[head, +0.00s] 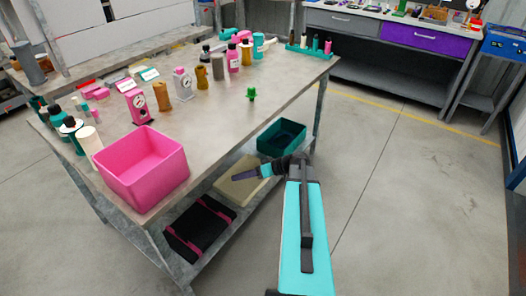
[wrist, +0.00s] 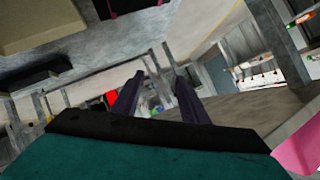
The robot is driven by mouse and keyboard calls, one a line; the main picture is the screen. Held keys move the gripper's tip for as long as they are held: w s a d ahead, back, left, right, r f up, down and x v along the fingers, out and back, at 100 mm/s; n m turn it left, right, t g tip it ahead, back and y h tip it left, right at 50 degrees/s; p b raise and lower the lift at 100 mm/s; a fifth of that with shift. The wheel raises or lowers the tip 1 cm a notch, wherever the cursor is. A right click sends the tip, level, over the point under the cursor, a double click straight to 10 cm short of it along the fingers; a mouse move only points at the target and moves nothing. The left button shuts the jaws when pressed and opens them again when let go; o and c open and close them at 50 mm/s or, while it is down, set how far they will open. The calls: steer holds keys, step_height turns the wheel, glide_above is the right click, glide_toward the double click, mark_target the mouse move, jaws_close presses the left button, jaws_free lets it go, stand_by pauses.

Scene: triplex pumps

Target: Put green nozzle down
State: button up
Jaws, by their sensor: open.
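A small green nozzle (head: 252,94) stands on the grey workbench (head: 215,115), near its right edge, with clear tabletop around it. My gripper (head: 236,177) is off the near right side of the bench, in front of the lower shelf in the head view and well apart from the nozzle. In the wrist view its two dark purple fingers (wrist: 160,76) are spread with nothing between them. I cannot make out the nozzle in the wrist view.
A pink bin (head: 142,172) sits at the bench's near corner. Bottles and gauges (head: 182,83) line its far side. The lower shelf holds a dark green bin (head: 282,136), a beige box (head: 240,188) and a black case (head: 200,228). The floor (head: 400,190) at right is open.

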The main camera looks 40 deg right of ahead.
steer(key=s+a+f+m+g, duration=0.1)
steer(key=s+a+f+g, duration=0.35)
steer(key=a+f, duration=0.55)
steer(key=s+a+f+g, duration=0.45)
steer(key=a+f, duration=0.45)
steer(key=a, duration=0.3)
steer(key=s+a+f+g+h, duration=0.3)
steer(key=s+f+h, duration=0.1)
steer(key=s, duration=0.6)
steer(key=s+a+f+g+h, duration=0.3)
steer(key=s+f, duration=0.3)
steer(key=s, duration=0.5)
steer(key=shift+a+f+n+h, duration=0.3)
steer(key=shift+a+f+h, duration=0.1)
steer(key=shift+a, duration=0.35)
steer(key=shift+c, duration=1.1)
